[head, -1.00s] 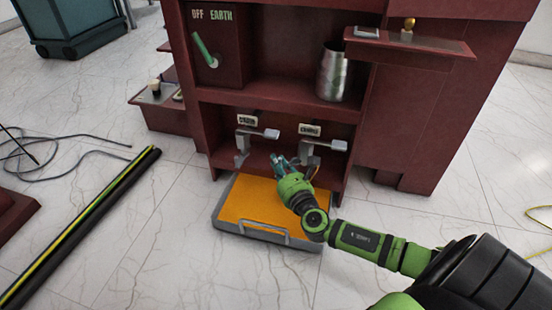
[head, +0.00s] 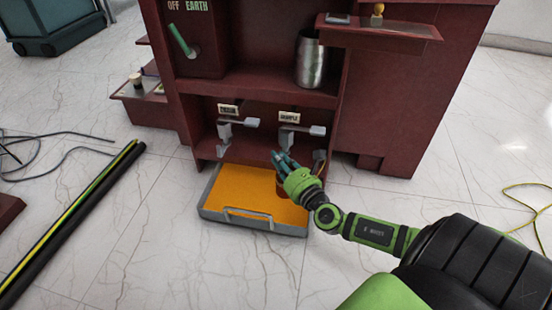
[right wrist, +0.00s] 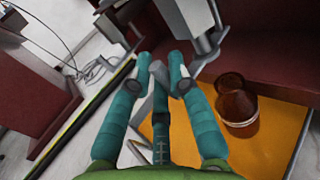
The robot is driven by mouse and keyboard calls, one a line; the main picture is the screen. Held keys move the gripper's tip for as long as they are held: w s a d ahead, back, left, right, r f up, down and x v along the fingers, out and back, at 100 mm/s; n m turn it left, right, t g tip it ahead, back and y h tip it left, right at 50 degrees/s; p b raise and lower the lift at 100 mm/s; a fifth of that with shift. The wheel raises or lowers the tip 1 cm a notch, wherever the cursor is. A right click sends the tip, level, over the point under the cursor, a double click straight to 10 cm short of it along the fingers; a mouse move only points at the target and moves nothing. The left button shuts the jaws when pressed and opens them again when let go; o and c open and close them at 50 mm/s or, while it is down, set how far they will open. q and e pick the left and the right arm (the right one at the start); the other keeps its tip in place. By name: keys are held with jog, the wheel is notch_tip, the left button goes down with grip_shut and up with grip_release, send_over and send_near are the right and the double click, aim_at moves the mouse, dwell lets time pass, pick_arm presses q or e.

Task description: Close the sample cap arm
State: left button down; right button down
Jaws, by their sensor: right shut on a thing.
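My right gripper (head: 281,157) has teal fingers and shows low at the shelf opening, below and left of the sample tap (head: 289,138). Its fingers are drawn in around something that I cannot make out clearly. In the right wrist view the fingers (right wrist: 158,72) have a narrow grey piece between them. The tap has a pale lever (head: 318,130) pointing right, under a small label plate (head: 289,117). A grey piece (head: 319,158), perhaps the sample cap arm, shows just right of the hand. My left gripper is not in view.
A second tap (head: 225,131) stands to the left. An orange-topped tray (head: 240,192) lies on the floor below. A brown jar (right wrist: 237,100) shows over the orange surface in the wrist view. A metal cup (head: 310,60) stands on the shelf above.

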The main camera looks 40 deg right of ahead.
jog(key=shift+s+d+f, duration=0.2)
jog(key=shift+s+f, duration=0.05)
jog(key=shift+f, duration=0.15)
jog(key=c, duration=1.1)
grip_release()
jog(key=shift+c, duration=0.2)
jog(key=s+a+r, duration=0.1)
jog(key=s, duration=1)
jog(key=shift+s+a, duration=0.2)
jog(key=shift+s, duration=0.15)
